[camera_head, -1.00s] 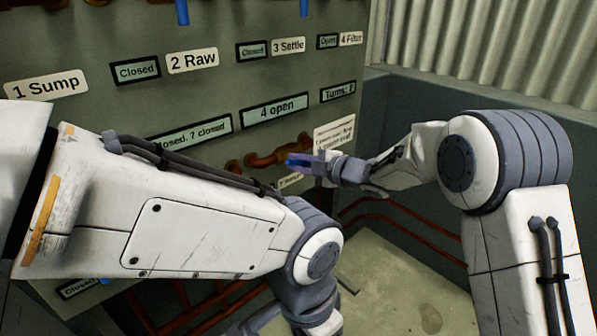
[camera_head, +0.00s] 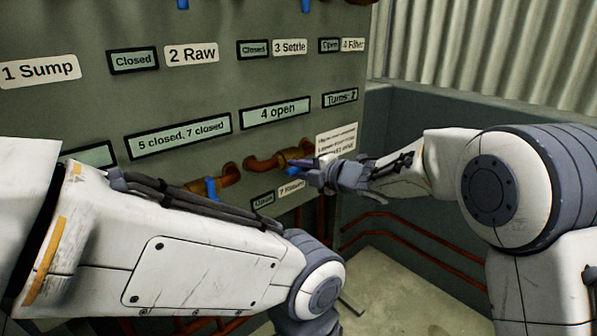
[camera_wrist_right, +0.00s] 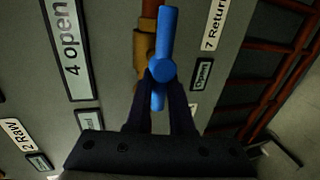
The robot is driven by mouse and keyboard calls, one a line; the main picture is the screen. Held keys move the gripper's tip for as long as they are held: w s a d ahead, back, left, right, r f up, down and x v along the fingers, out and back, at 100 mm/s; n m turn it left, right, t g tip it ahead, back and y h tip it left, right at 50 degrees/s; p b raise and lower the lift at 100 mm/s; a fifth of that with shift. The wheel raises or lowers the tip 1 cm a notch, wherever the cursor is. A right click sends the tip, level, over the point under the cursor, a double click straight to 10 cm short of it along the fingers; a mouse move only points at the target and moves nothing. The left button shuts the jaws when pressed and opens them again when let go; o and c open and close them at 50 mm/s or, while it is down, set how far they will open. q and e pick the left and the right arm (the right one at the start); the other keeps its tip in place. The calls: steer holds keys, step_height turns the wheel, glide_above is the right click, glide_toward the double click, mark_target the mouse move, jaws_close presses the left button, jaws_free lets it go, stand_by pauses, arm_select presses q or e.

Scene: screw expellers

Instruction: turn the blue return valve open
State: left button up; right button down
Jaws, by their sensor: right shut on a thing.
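The blue return valve handle (camera_wrist_right: 166,40) is a bar with a round hub on a brass body and copper pipe. In the wrist view it runs nearly upright in the picture, next to the "7 Return" label (camera_wrist_right: 214,22). My right gripper (camera_wrist_right: 163,88) is shut on the lower part of the handle, a dark finger on each side. In the head view, my right gripper (camera_head: 308,172) is at the pipe's right end, with little of the blue handle (camera_head: 296,163) showing. The small display (camera_wrist_right: 202,74) by the label reads "Open". My left gripper is out of view.
Another blue valve (camera_head: 210,189) sits on a copper pipe to the left. The panel displays read "5 closed, 7 closed" (camera_head: 178,136) and "4 open" (camera_head: 275,113). Red pipes (camera_head: 415,244) run along the low wall at right. My left arm covers the panel's lower left.

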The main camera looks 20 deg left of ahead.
steer(key=shift+s+a+f, duration=0.1)
steer(key=shift+s+f, duration=0.05)
steer(key=shift+f, duration=0.05)
steer(key=c, duration=0.8)
jaws_free()
steer(key=shift+r, duration=0.1)
steer(key=shift+r, duration=0.1)
steer(key=p+v, duration=0.1)
steer(key=v, duration=0.9)
steer(key=shift+d, duration=0.25)
steer(key=shift+s, duration=0.1)
